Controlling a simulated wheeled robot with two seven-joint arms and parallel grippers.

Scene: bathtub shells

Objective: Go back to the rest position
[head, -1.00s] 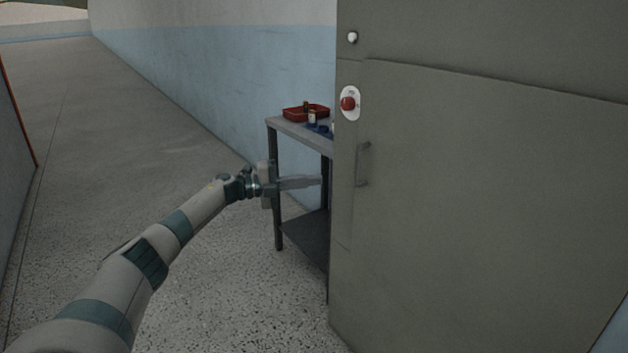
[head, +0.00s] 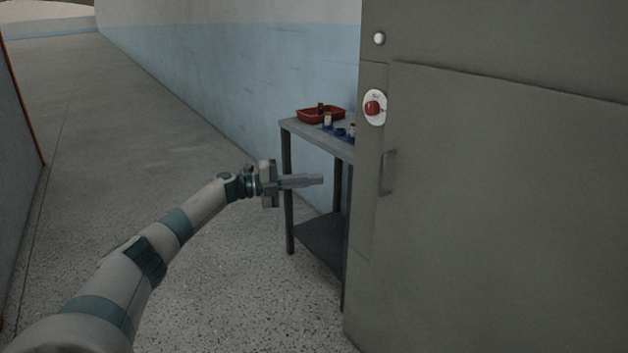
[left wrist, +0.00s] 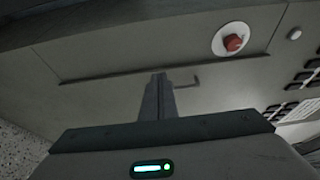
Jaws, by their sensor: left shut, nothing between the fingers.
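My left gripper (head: 318,180) reaches in from the left in the head view, shut and empty. It is in front of the small table, left of the grey-green cabinet (head: 500,210) and apart from its handle (head: 388,172). In the left wrist view, the closed fingers (left wrist: 157,97) point towards the cabinet front (left wrist: 110,95), with the handle (left wrist: 187,84) just right of the fingertips. My right gripper is not in view.
A red knob (head: 374,108) and a white button (head: 379,39) are on the cabinet. The small table (head: 300,131) holds a red tray (head: 308,117) and several small containers. Open speckled floor (head: 130,130) lies to the left, beside a blue-and-white wall (head: 240,80).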

